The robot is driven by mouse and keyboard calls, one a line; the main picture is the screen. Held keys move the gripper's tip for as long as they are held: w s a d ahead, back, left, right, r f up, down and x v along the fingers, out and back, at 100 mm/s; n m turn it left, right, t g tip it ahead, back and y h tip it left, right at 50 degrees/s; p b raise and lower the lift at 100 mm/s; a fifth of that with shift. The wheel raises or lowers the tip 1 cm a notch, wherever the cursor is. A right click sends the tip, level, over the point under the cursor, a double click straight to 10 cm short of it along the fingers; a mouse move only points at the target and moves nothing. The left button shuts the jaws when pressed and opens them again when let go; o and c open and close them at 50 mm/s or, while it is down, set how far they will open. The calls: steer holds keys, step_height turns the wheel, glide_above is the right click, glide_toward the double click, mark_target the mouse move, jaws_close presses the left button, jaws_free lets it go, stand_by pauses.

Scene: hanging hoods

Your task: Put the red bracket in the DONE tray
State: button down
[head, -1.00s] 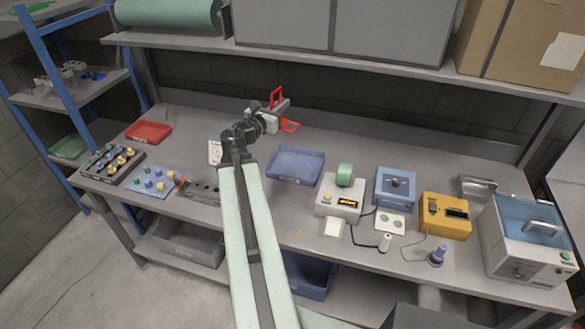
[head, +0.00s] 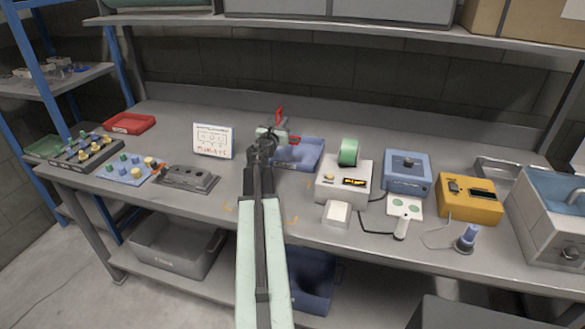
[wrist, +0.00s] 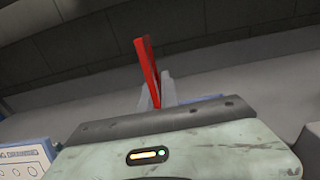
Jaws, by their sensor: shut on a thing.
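The red bracket (head: 279,115) is held in my gripper (head: 284,130) over the back left part of the blue tray (head: 312,152). One red part stands up and another sticks out to the right. In the wrist view the bracket (wrist: 148,70) rises as a tilted red strip at the jaws (wrist: 168,90). My gripper is shut on it. A red tray (head: 130,123) lies at the back left of the bench, and a green tray (head: 42,147) is at the far left. The tray labels are too small to read, so I cannot tell which is DONE.
A white sign (head: 212,140) stands left of my arm, near a grey fixture (head: 187,178) and peg boards (head: 130,168). Right of the blue tray are a white device (head: 345,180), a blue box (head: 407,172) and a yellow device (head: 468,197). A shelf overhangs the back.

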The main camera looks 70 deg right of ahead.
steer(key=b, duration=1)
glide_above(283, 157)
step_height(283, 157, down, 10)
steer(key=shift+a+f, duration=0.1)
steer(key=shift+r, duration=0.2)
steer(key=c, duration=2)
jaws_free()
steer(key=shift+f, duration=0.25)
steer(key=o, duration=0.4)
steer(key=shift+r, duration=0.1)
